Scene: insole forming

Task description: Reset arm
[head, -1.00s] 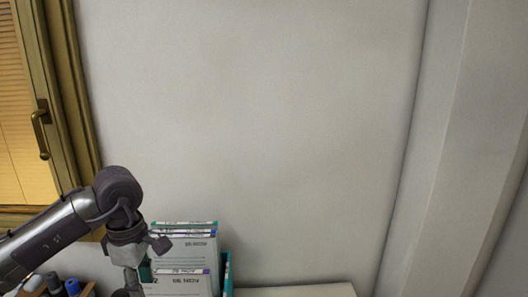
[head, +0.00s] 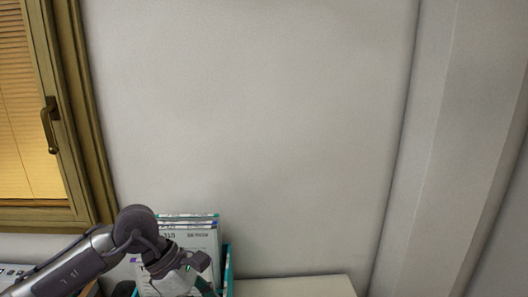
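My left arm comes in from the lower left. Its wrist and the top of my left gripper (head: 180,270) show in front of a teal box at the bottom of the head view. The fingertips are hidden or cut off by the bottom edge, so I cannot tell whether the gripper is open or shut, or whether it holds anything. My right gripper and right arm are not in the picture.
The teal box (head: 228,272) holds several upright white printed packs (head: 205,238). A pale surface (head: 290,287) lies to its right, bare where it shows. A wooden-framed window (head: 95,165) with a handle is at left. A plain wall (head: 250,120) fills the middle.

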